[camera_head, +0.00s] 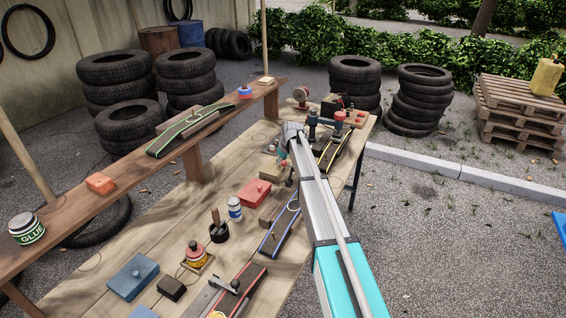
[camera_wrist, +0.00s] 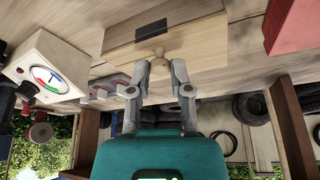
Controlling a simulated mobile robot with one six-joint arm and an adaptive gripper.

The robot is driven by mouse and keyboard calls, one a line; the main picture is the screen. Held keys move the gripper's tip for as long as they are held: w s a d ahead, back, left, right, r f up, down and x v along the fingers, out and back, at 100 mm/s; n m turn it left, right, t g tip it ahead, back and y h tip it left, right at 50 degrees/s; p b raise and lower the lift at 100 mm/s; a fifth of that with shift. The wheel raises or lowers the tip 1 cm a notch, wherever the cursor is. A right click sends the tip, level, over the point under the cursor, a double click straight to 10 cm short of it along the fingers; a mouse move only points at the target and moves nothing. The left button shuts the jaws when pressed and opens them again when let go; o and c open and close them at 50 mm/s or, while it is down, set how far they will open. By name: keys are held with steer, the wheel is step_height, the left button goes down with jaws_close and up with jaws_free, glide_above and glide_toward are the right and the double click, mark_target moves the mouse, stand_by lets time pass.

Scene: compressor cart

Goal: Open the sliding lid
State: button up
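A pale wooden box (camera_wrist: 195,38) fills the upper middle of the wrist view, with a dark rectangular patch (camera_wrist: 151,33) on it. A small round wooden knob (camera_wrist: 158,52) sticks out from the side facing my gripper. My gripper (camera_wrist: 159,65) is open, one finger on either side of the knob. A gap shows between fingers and knob, though contact at the tips is hard to judge. In the head view my gripper (camera_head: 281,163) is small and partly hidden by my arm.
A white gauge box (camera_wrist: 45,68) stands beside the wooden box in the wrist view. A raised plank shelf (camera_head: 120,172) runs along the bench's left side.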

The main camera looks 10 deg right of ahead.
jaws_close()
steer(key=shift+a, duration=0.15)
steer(key=w+a, duration=0.1)
steer(key=a, duration=0.1)
steer(key=w+a, duration=0.3)
steer(key=a, duration=0.1)
steer(key=shift+w, duration=0.15)
steer(key=shift+d, duration=0.1)
steer(key=o, duration=0.7)
jaws_free()
steer(key=shift+o, duration=0.2)
